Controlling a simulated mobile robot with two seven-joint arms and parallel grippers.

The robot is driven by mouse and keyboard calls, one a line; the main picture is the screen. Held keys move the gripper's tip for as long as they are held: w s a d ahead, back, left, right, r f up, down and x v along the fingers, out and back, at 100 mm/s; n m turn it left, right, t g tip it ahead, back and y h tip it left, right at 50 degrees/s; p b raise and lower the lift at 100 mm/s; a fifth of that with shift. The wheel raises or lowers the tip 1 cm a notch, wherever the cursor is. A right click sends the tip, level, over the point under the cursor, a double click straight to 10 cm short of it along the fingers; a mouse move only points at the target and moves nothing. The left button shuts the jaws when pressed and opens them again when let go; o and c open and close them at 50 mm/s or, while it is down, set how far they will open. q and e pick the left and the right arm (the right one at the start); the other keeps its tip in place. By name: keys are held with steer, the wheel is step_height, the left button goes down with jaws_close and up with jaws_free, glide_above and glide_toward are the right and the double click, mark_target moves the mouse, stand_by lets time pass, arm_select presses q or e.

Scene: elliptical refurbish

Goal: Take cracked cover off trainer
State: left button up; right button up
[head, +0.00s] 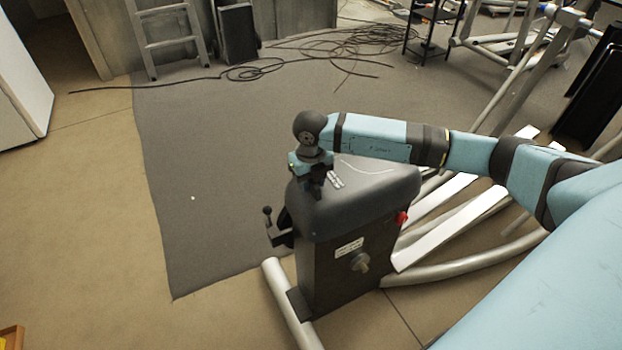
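The elliptical trainer's dark housing (340,265) stands upright in the middle of the view. A dark rounded cover (375,200) sits on top of it, with a pale crack-like line across its upper face. My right arm reaches in from the right, and my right gripper (316,190) points down at the cover's left end. The fingers are small and dark against the dark cover, so I cannot tell whether they are open or shut or touch it. A small white ribbed patch shows beside them. My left gripper is out of view.
A red switch (402,217) and a round knob (360,262) are on the housing. A black handle (279,232) sticks out at its left. White foot rails (450,225) run behind it. Loose cables (330,47) lie farther back. The grey mat (215,180) at left is mostly clear.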

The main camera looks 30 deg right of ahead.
jaws_close()
steer(key=shift+w+r, duration=0.1)
steer(key=shift+r, duration=0.15)
steer(key=shift+r+p, duration=1.6)
steer(key=shift+r, duration=0.6)
steer(key=shift+r+p, duration=1)
steer(key=shift+r, duration=0.75)
